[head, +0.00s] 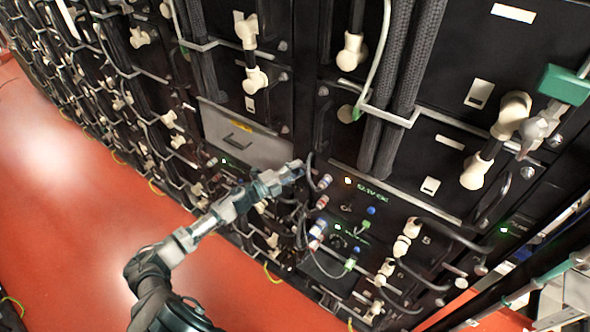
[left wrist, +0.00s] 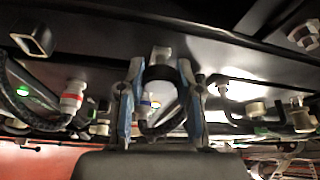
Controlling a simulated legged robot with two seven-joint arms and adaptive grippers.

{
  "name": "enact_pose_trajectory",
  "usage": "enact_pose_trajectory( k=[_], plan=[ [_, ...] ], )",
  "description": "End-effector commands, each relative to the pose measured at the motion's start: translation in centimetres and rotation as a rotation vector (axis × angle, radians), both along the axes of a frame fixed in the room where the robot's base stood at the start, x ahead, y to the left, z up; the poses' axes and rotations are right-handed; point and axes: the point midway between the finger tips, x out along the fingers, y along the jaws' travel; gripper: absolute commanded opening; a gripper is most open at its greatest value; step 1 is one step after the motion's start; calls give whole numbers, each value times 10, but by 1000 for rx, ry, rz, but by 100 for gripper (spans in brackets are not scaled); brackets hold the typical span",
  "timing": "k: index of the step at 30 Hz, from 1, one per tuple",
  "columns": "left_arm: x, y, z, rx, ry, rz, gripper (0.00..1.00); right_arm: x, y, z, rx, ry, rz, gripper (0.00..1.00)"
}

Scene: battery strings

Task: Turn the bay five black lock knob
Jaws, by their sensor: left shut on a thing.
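My left gripper (head: 292,171) reaches in from the left to the front of the dark battery rack (head: 440,205), beside the panel with lit indicators. In the left wrist view, its two blue-lined fingers (left wrist: 161,78) stand on either side of a dark, rounded knob-like part (left wrist: 162,72). The gripper is shut on this black knob. In the head view the knob is hidden at the fingertips, so its turn angle cannot be told. My right gripper is not in view.
Red-and-white connectors (head: 317,228) and looping cables lie just right of the gripper. One such connector (left wrist: 72,97) shows left of the fingers in the left wrist view. A grey panel (head: 240,138) is up and left. Red floor (head: 60,180) is clear.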

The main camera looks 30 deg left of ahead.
Motion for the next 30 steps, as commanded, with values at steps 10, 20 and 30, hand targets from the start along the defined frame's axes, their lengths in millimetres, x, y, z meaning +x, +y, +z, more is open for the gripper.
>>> enact_pose_trajectory(
  k=[10, 20, 30],
  plan=[
    [1, 2, 0, 6, -1, 5, 0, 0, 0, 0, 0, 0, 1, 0],
    [0, 0, 0, 4, -1, 2, 60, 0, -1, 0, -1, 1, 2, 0],
    [-19, 9, -4, 5, 4, 2, 60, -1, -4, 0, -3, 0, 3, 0]
  ],
)
